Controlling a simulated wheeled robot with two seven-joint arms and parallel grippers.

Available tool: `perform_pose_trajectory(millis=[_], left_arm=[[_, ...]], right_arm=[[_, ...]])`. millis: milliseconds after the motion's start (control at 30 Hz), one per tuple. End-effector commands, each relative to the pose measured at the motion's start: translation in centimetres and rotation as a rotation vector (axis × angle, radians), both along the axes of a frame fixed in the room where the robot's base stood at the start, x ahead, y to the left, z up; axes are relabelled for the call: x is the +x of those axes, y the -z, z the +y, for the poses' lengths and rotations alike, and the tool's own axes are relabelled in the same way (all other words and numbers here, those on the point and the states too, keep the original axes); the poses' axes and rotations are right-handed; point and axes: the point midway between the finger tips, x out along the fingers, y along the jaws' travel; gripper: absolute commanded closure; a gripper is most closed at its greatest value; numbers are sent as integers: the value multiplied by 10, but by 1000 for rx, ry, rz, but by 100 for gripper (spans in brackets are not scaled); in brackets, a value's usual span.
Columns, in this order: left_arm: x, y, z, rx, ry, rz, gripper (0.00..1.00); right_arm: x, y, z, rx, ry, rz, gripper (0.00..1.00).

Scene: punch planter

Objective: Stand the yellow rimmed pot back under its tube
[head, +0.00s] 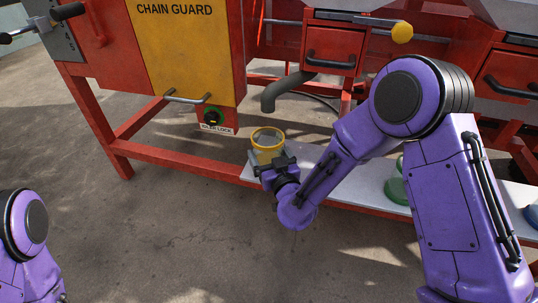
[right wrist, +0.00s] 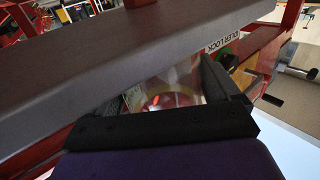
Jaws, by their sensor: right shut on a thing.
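The yellow rimmed pot (head: 268,133) is a clear pot with a yellow band at its top. It is upright at the left end of the white shelf, and I cannot tell whether its base touches the shelf. My right gripper (head: 272,166) is shut on it from the near side. In the right wrist view the clear pot (right wrist: 172,88) sits between the two dark fingers. A grey bent tube (head: 270,99) hangs above and slightly behind the pot, its mouth pointing down. My left gripper is out of view.
The white shelf (head: 343,184) runs right along the red frame. A green pot (head: 397,188) stands on it, partly behind my right arm, and a blue one (head: 532,214) is at the right edge. The yellow chain guard (head: 183,55) is at left. The near floor is clear.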

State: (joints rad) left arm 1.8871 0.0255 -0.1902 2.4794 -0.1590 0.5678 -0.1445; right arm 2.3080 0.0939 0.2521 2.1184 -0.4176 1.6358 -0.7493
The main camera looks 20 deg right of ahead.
Motion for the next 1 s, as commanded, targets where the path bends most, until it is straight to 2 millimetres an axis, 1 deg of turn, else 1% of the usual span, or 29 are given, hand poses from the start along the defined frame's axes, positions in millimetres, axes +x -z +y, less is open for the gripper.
perform_pose_trajectory(millis=[33, 67, 267, 367, 467, 633, 700, 800, 900, 1000], left_arm=[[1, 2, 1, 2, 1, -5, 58], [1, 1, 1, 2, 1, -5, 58], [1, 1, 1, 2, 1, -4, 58], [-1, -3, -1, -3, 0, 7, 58], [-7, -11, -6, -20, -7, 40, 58], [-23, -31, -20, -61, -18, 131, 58], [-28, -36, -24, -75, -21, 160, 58], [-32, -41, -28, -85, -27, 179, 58], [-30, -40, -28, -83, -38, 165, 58], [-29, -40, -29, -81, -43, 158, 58]], right_arm=[[0, 2, 0, 0, 0, 0, 53], [0, 1, 0, 0, 0, 0, 1], [0, 1, 0, 0, 1, 0, 0], [0, -3, -1, 0, 1, 0, 0], [-15, -4, 0, -3, -3, 3, 0], [-60, -5, -1, -5, -4, 5, 0], [-78, -5, -1, -5, -4, 4, 0], [-99, -4, -3, -4, -3, 3, 0], [-113, -3, -3, -3, -2, 2, 0], [-120, -3, -4, -1, 0, 1, 0]])
